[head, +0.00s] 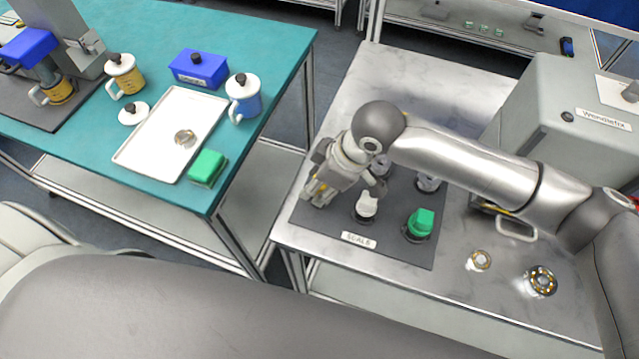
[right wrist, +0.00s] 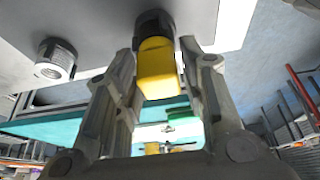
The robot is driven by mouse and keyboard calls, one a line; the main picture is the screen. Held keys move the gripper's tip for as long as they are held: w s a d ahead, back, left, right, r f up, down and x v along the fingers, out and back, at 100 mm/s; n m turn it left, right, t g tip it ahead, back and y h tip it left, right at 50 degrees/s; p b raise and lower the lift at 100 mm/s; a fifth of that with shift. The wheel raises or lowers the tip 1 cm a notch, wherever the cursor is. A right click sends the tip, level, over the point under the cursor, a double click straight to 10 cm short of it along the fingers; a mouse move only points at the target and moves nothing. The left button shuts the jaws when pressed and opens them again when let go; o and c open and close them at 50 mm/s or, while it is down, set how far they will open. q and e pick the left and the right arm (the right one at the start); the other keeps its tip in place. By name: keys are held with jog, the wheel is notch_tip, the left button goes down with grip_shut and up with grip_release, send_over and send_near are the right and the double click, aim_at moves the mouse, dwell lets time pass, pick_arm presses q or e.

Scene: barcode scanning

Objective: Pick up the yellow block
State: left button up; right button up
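The yellow block (right wrist: 157,72) on its dark round base (right wrist: 153,22) sits between the two fingers of my right gripper (right wrist: 158,58) in the right wrist view. The fingers stand on either side of it, with narrow gaps that look clear of the block. In the head view my right gripper (head: 319,192) is low over the left part of the grey mat (head: 315,218), and it hides most of the block there. My left gripper is not in view.
A white piece (head: 366,206) and a green block (head: 420,221) stand on the mat right of my gripper. Metal rings (head: 541,281) lie farther right. A grey machine (head: 565,105) stands behind my arm. The teal table (head: 265,60) holds a white tray (head: 150,140), mugs and boxes.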

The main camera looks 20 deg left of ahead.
jog(key=c, duration=0.6)
jog(key=shift+r, duration=0.1)
